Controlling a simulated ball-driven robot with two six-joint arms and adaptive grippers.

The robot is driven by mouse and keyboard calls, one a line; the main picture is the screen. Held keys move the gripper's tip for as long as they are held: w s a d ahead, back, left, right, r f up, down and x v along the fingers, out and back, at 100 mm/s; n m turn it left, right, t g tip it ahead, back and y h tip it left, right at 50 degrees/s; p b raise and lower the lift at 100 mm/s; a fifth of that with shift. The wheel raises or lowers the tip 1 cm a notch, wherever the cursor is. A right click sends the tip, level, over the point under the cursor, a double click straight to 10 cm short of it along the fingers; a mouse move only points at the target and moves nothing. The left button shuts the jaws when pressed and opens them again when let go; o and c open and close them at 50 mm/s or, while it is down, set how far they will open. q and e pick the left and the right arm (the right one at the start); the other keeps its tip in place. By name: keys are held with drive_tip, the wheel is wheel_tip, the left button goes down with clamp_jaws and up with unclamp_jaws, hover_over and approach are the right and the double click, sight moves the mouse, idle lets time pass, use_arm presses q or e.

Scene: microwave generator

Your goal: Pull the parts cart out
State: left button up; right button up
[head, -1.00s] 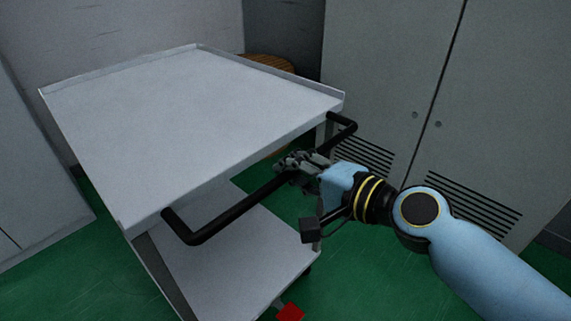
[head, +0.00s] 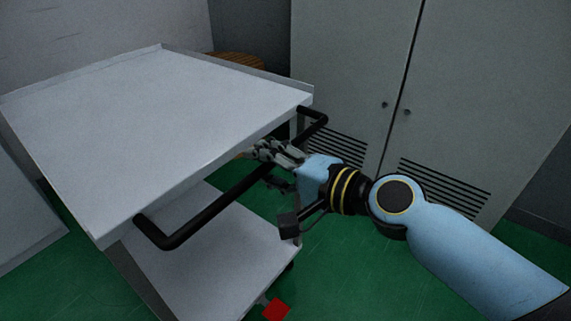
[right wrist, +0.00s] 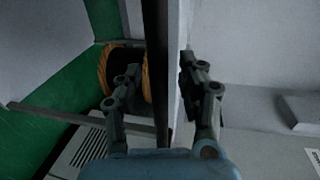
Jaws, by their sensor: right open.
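The parts cart is a grey-white two-shelf cart with a raised rim around its top (head: 150,120). Its black bar handle (head: 215,208) runs along the side facing me. My right gripper (head: 268,165) is open at the handle, towards its far end. In the right wrist view the handle (right wrist: 155,70) passes between the two spread fingers (right wrist: 160,90), with gaps on both sides. The cart's lower shelf (head: 215,260) shows below the handle. My left gripper is not in view.
A grey cabinet with vents (head: 350,70) stands behind and right of the cart. A round wooden-looking object (head: 237,61) sits behind the cart. A red piece (head: 276,310) is low at the cart's near corner. Green floor (head: 345,265) is open in front at right.

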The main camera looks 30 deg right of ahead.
drive_tip(key=v, duration=1.1)
drive_tip(key=shift+s, duration=0.25)
drive_tip(key=shift+r, duration=0.1)
drive_tip(key=w+d+f+g+h, duration=0.1)
drive_tip(key=w+d+f+h, duration=0.2)
drive_tip(key=f, duration=0.8)
drive_tip(key=s+d+f+n+g+h, duration=0.15)
drive_tip(key=s+f, duration=0.25)
drive_tip(key=f, duration=0.6)
drive_tip(key=s+d+f+n+g, duration=0.2)
drive_tip(key=s+f+n+g, duration=0.15)
drive_tip(key=f, duration=0.65)
drive_tip(key=s+f+n+g, duration=0.2)
drive_tip(key=s+f, duration=0.3)
drive_tip(key=s, duration=0.4)
drive_tip(key=s+f+n+g+h, duration=0.1)
drive_tip(key=s+f+n+g, duration=0.2)
drive_tip(key=s+f, duration=0.3)
drive_tip(key=s+f+n+g, duration=0.3)
drive_tip(key=s+f+n, duration=0.1)
drive_tip(key=s, duration=1)
drive_tip(key=shift+f+h, duration=0.35)
drive_tip(key=shift+f, duration=0.3)
